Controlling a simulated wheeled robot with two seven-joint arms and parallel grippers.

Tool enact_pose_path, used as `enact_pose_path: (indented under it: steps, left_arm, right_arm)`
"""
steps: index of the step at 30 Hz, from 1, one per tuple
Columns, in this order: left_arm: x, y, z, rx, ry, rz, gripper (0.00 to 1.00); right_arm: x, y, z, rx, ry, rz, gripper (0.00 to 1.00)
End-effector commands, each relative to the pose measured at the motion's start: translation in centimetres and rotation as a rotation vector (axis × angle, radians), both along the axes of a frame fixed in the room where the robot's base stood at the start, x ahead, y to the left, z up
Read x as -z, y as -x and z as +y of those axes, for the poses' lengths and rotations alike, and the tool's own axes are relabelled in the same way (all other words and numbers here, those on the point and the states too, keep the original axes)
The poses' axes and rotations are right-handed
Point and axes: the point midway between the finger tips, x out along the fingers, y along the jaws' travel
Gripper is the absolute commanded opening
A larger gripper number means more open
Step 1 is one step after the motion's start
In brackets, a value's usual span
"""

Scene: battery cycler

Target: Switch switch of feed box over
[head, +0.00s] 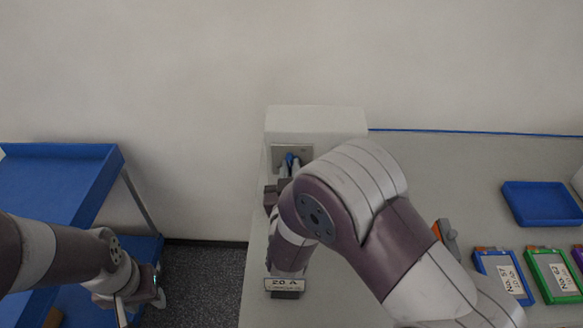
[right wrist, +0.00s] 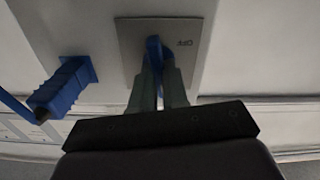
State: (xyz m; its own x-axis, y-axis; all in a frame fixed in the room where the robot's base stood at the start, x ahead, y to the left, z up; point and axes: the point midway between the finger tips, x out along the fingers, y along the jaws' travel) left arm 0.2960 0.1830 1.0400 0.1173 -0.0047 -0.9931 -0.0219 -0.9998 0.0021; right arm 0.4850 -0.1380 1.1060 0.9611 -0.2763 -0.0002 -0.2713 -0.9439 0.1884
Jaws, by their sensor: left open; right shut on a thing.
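The feed box (head: 318,122) is a white box at the back of the grey bench, against the wall. Its front carries a grey plate (right wrist: 130,38), and the word OFF reads upside down on it in the right wrist view. The switch (right wrist: 154,50) is a blue lever on this plate; it also shows in the head view (head: 290,158). My right gripper (right wrist: 160,78) is shut on the lever, a finger on each side. Its lower end is hidden between the fingers. My left gripper (head: 124,308) is open and empty at the lower left, away from the box.
A blue plug (right wrist: 62,88) with a cable sits beside the plate. A blue tray (head: 541,204) and coloured battery cases (head: 502,276) lie right. A blue cart (head: 62,170) stands left. My right arm covers the bench's middle.

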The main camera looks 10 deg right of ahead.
Motion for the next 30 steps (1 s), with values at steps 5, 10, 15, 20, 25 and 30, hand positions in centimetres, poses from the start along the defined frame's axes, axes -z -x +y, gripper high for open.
enact_pose_path:
  steps: [5, 10, 15, 20, 25, 30]
  left_arm:
    - [-1.0, 0.0, 0.0, 0.0, 0.0, 0.0, 0.43]
    - [-1.7, 0.0, 0.0, 0.0, 0.0, 0.0, 0.43]
    - [-2.5, 0.0, 0.0, 0.0, 0.0, 0.0, 0.43]
    - [-3.3, 0.0, 0.0, 0.0, 0.0, 0.0, 0.43]
    - [-4.1, 0.0, 0.0, 0.0, 0.0, 0.0, 0.43]
    - [-5.0, 0.0, 0.0, 0.0, 0.0, 0.0, 0.43]
  right_arm:
    - [-0.2, 0.0, 0.1, -0.001, 0.152, 0.045, 0.0]
    - [-0.1, 0.0, 0.2, -0.002, 0.308, 0.091, 0.0]
    - [-0.1, -0.1, 0.3, -0.002, 0.464, 0.135, 0.0]
    - [0.0, -0.1, 0.4, -0.002, 0.611, 0.177, 0.0]
    - [0.0, -0.1, 0.4, -0.002, 0.765, 0.221, 0.0]
    - [0.2, -0.1, 0.5, -0.002, 0.919, 0.266, 0.0]
